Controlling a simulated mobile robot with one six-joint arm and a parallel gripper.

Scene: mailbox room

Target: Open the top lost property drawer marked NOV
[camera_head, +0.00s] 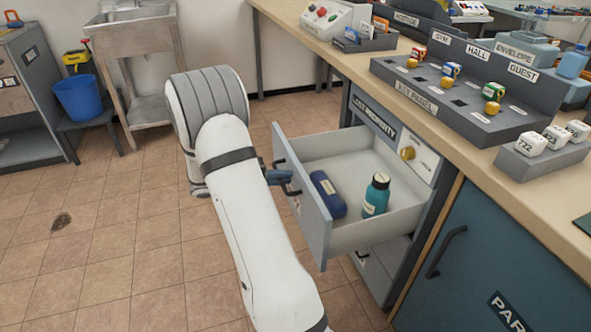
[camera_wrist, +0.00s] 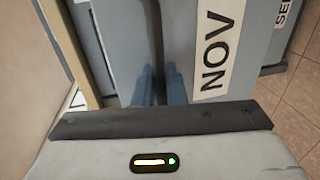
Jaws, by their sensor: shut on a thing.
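The top lost property drawer (camera_head: 314,228) stands pulled well out of the cabinet under the counter. In the wrist view my blue fingers (camera_wrist: 160,86) are around the dark upright handle (camera_wrist: 158,40), beside the white NOV label (camera_wrist: 221,44). The fingertips' exact contact is partly hidden.
A LOST PROPERTY sign (camera_head: 374,117) and a yellow knob (camera_head: 407,153) are on the cabinet. A blue cupboard door (camera_head: 476,275) is to the right. A sink (camera_head: 137,50) and blue bucket (camera_head: 80,97) stand back left. The tiled floor (camera_head: 140,235) left of my arm is clear.

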